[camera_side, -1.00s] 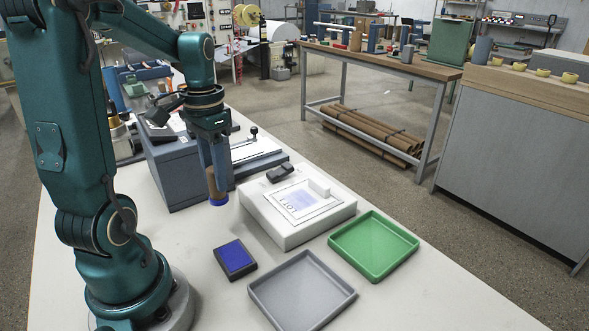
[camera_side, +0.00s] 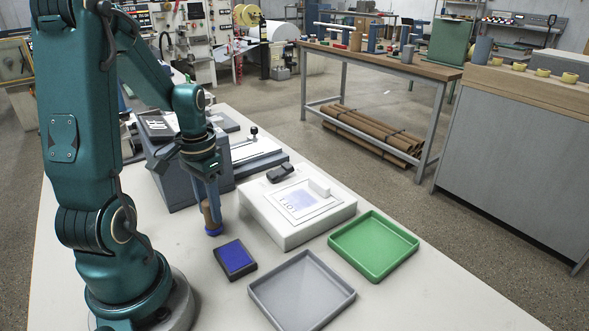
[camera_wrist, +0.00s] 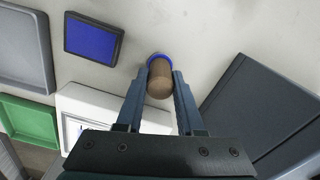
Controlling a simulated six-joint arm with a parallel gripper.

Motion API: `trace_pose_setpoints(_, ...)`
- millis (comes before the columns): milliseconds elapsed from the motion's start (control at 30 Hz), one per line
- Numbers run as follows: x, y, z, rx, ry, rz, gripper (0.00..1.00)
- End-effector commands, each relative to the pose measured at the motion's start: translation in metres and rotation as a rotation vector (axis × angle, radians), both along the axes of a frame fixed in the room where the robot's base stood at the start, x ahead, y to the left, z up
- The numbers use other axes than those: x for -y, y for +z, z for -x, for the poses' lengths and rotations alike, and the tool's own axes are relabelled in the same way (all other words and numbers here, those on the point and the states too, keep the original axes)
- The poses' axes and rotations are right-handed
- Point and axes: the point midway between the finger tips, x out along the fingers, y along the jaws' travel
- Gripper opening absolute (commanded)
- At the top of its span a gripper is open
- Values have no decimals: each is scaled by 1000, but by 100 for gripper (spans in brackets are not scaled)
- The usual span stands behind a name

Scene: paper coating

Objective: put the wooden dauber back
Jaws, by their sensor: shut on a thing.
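The wooden dauber (camera_side: 208,215) is a brown cylinder with a blue lower end. My gripper (camera_side: 210,205) is shut on it and holds it roughly upright, blue end down, at or just above the table behind the ink pad. In the wrist view the dauber (camera_wrist: 160,78) sits between the two fingertips (camera_wrist: 161,80). Whether its blue end touches the table I cannot tell. The blue ink pad (camera_side: 236,257) in its dark case lies in front of the dauber, and it also shows in the wrist view (camera_wrist: 92,38).
A white block (camera_side: 290,236) with a printed sheet (camera_side: 301,203) stands to the right. A grey tray (camera_side: 302,291) and a green tray (camera_side: 373,246) lie empty in front. A blue-grey box (camera_side: 178,190) stands behind the gripper. The table left of the ink pad is clear.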

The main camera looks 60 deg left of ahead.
Motion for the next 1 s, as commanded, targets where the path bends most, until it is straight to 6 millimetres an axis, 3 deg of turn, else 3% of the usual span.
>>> trace_pose_setpoints(267,0,-3,0,-1,0,0,0)
trace_pose_setpoints(300,0,-3,0,0,0,0,44)
trace_pose_setpoints(367,0,-3,0,0,0,0,67)
trace_pose_setpoints(767,0,1,0,2,0,-2,67)
trace_pose_setpoints(1000,-2,34,-1,7,0,-7,67)
